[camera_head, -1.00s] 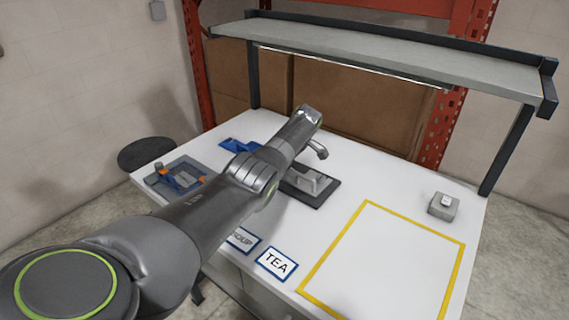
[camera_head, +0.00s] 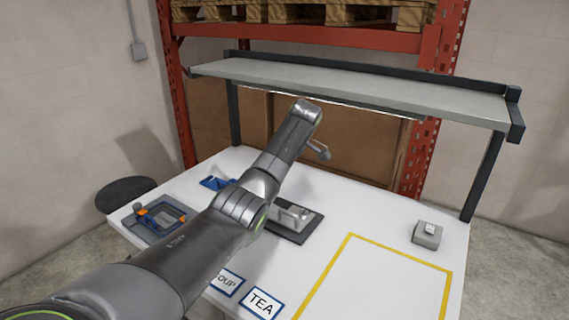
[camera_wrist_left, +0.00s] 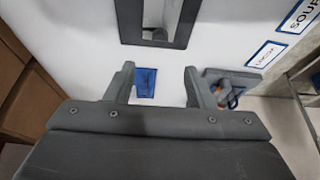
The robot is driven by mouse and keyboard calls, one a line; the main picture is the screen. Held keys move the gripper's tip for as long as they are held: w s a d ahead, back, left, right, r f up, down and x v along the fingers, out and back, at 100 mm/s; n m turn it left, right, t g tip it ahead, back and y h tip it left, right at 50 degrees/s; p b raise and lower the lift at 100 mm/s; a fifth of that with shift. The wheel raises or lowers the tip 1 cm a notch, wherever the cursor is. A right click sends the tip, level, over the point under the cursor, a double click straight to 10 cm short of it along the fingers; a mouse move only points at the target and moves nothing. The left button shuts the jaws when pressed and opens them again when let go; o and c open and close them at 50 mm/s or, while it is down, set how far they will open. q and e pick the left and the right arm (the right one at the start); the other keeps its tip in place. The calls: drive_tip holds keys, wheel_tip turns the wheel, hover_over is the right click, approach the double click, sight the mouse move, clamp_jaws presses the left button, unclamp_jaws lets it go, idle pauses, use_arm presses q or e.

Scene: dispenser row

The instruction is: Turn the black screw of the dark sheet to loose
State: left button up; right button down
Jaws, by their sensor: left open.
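A dark sheet (camera_head: 288,236) lies on the white table and carries a pale grey metal block (camera_head: 292,213). My left arm hides part of its left side. In the left wrist view the dark sheet (camera_wrist_left: 184,36) is at the top edge and partly cut off. A small black part (camera_wrist_left: 160,34) shows on it there; I cannot tell if it is the screw. My left gripper (camera_head: 318,150) is in the air above the table's far side, apart from the sheet. In the left wrist view its two fingers (camera_wrist_left: 159,70) are spread and empty. My right gripper is out of view.
A grey tray (camera_head: 150,236) with a blue and orange tool stands at left. A blue piece (camera_head: 216,183) lies behind my arm. A grey box (camera_head: 427,234) stands at right. A grey shelf (camera_head: 350,88) spans the back. The yellow-outlined area (camera_head: 347,238) is clear.

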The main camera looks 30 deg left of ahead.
use_arm(q)
drive_tip(key=shift+v, duration=2.35)
drive_tip(key=shift+f, duration=0.1)
